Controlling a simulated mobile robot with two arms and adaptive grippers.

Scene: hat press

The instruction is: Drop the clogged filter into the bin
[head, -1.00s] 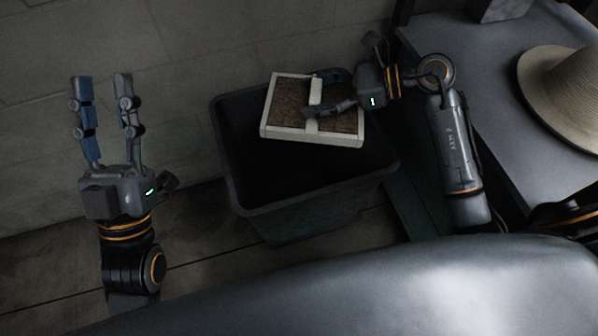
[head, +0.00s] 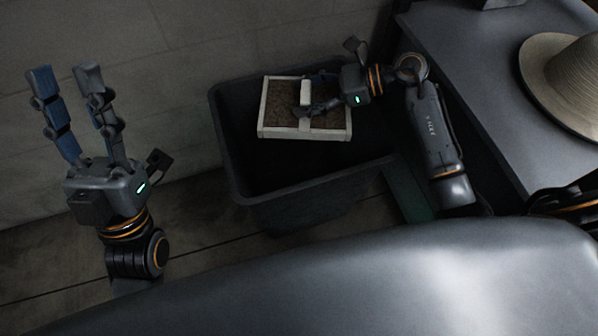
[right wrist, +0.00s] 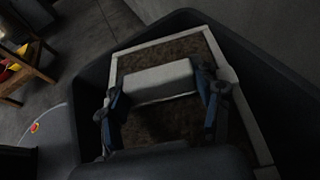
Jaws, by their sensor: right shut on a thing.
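The clogged filter (head: 278,104) is a flat square with a pale frame, brown dirty filling and a white bar across its middle. My right gripper (head: 302,98) is shut on that bar and holds the filter over the opening of the dark bin (head: 295,190). In the right wrist view, both fingers (right wrist: 163,98) grip the ends of the white bar on the filter (right wrist: 190,50), with the bin's rim (right wrist: 262,62) around it. My left gripper (head: 68,85) is open and empty, left of the bin.
A dark table (head: 480,90) with a straw hat (head: 565,85) stands at the right. A wall (head: 90,100) runs behind the bin. In the right wrist view, a wooden stool (right wrist: 28,62) stands at the far left. The floor left of the bin is free.

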